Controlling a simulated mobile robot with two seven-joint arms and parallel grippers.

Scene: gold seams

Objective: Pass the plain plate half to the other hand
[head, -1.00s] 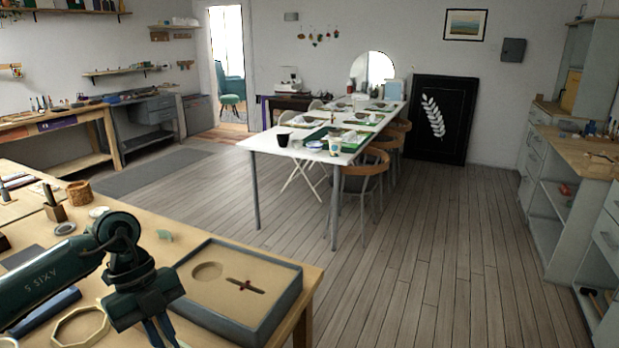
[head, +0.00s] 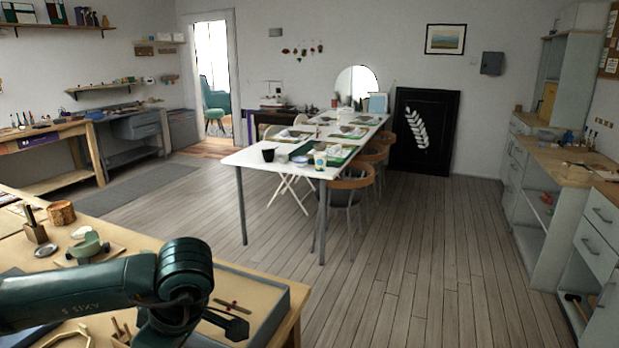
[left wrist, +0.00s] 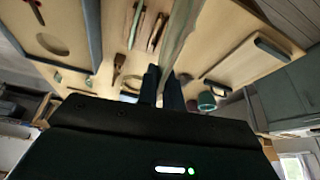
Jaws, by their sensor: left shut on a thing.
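My left gripper (left wrist: 167,88) is shut on a pale grey-green flat piece (left wrist: 181,38), seen nearly edge-on in the left wrist view; it looks like the plate half. The piece stands out beyond the fingers, over the workbench. I cannot make out its face or any seam. In the head view my left arm comes in from the left, and its wrist is low over the bench by the tray. The held piece does not show clearly there. My right gripper is in neither view.
The grey-rimmed tray (head: 282,318) lies at the bench's right edge, with a small red-brown piece (head: 233,306) in it. Open floor lies to the right.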

